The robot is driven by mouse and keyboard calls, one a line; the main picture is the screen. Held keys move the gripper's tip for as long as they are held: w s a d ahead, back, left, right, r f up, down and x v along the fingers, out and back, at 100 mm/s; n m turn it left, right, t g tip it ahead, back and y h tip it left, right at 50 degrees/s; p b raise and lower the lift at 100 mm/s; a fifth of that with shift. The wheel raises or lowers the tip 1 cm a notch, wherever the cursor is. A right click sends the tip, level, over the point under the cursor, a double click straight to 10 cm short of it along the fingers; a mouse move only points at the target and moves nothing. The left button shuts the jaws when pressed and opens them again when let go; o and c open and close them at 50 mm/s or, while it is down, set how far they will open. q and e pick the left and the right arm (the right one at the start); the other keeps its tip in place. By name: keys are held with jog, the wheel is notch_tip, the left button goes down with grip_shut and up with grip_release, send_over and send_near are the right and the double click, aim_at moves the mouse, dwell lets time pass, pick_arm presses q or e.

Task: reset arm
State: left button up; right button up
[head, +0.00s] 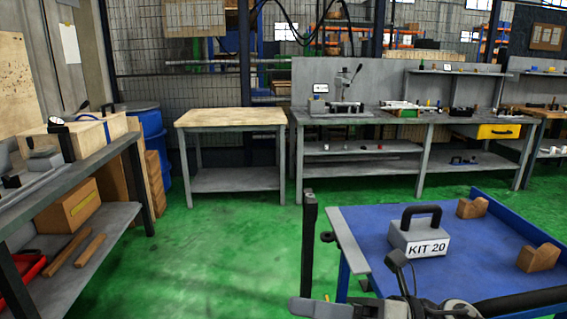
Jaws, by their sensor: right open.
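My right gripper (325,306) shows at the bottom edge, in front of the near left corner of the blue cart. Its arm comes in from the right edge, and the frame cuts off its lower part. It is open, and I see nothing held in it. My left gripper is out of view. A grey kit block (419,237) marked "KIT 20", with a black handle, sits on the blue cart top (465,258), beyond and to the right of my right gripper, apart from it.
Two brown blocks (472,207) (539,257) sit on the cart. A dark post (309,240) stands at its left. A left bench (95,160) carries a wooden box. A wood-topped table (232,117) and long grey workbench (385,118) stand behind. The green floor (225,255) between is clear.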

jog(key=w+d+f+m+t+h, duration=0.1)
jog(key=d+f+m+t+h, duration=0.35)
jog(key=m, duration=1.05)
jog(key=w+d+f+m+t+h, duration=0.1)
jog(key=d+f+m+t+h, duration=0.1)
jog(key=f+m+t+h, duration=0.75)
jog(key=s+d+f+m+g+h, duration=0.1)
jog(key=s+f+m+g, duration=0.2)
jog(key=s+f+m, duration=0.2)
jog(key=s+d+f+m+g, duration=0.2)
jog(key=s+f+m, duration=0.4)
jog(key=m, duration=0.5)
jog(key=shift+d+f+m+g+h+p, duration=0.3)
jog(key=shift+f+m+g+h, duration=0.1)
jog(key=shift+f, duration=0.1)
jog(key=shift+w, duration=0.1)
jog(key=shift+c, duration=0.7)
jog(key=shift+a, duration=0.1)
